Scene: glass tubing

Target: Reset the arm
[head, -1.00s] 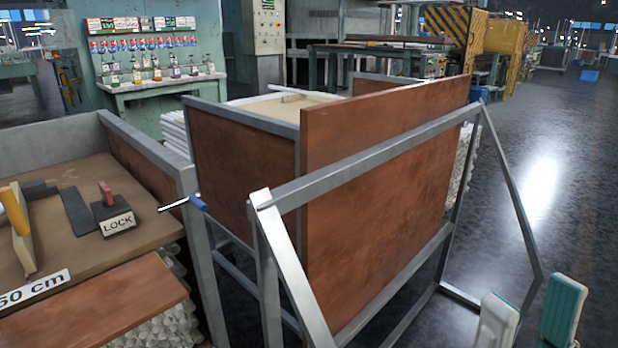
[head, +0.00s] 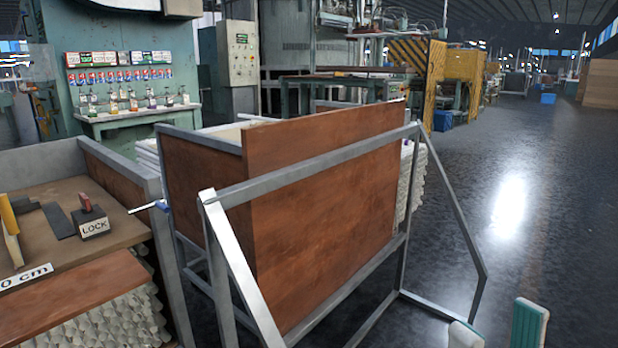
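My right gripper (head: 497,331) shows only by its fingertips at the bottom right edge of the head view. One finger is pale with a teal pad, and the other is pale and mostly cut off below the frame. The fingers stand apart with nothing between them, over the dark floor right of the metal frame. My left gripper is not in view.
A grey metal frame (head: 310,172) with slanted legs stands before a brown-panelled bin (head: 325,220). At left is a workbench with a LOCK block (head: 92,224). A bottle bench (head: 140,112) stands behind. Open shiny floor (head: 540,190) lies at right.

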